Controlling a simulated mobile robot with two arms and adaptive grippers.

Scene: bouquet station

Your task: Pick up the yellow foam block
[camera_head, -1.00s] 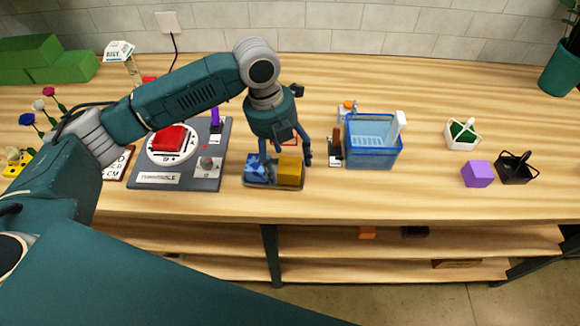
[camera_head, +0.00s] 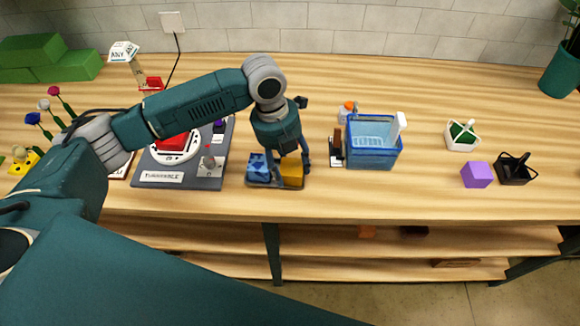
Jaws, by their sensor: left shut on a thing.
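The yellow foam block (camera_head: 292,173) is at the right end of a small dark tray (camera_head: 275,187) near the table's front edge. A blue block (camera_head: 258,169) sits to its left in the same tray. My left gripper (camera_head: 291,160) comes down from above and is shut on the yellow foam block, with its fingers on either side. The top of the block is partly hidden by the gripper. I cannot tell whether the block is clear of the tray. My right gripper is not in view.
A turntable board (camera_head: 180,178) with a red block lies left of the tray. A blue basket (camera_head: 372,143) stands to the right, then a purple cube (camera_head: 477,174), a black basket (camera_head: 514,172) and a white basket (camera_head: 462,137). Bare table lies between the blue basket and purple cube.

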